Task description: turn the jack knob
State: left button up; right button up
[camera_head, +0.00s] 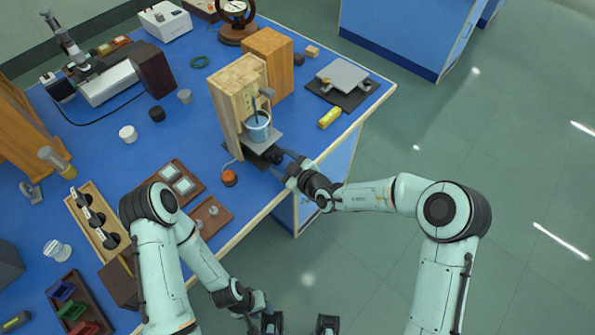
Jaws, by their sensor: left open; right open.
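A jack with a grey top plate (266,140) stands at the front of a wooden housing (229,101). A blue-rimmed beaker (257,128) sits on its plate. The jack's dark knob (275,156) faces the bench's front edge. My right gripper (283,162) is open, with its fingers at the knob. Whether they touch it is too small to tell, and the knob is partly hidden by them. My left gripper (300,323) is open and empty at the bottom of the view, clear of the bench.
The blue bench (195,135) carries a wooden block (268,63), a grey plate on a dark mat (342,78), a yellow block (330,117) and an orange-topped item (230,178) close to the jack. Brown trays (209,216) lie left. Floor in front is free.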

jog(key=v, duration=1.1)
jog(key=shift+s+d+r, duration=0.2)
jog(key=shift+s+r, duration=0.05)
jog(key=shift+s, duration=0.05)
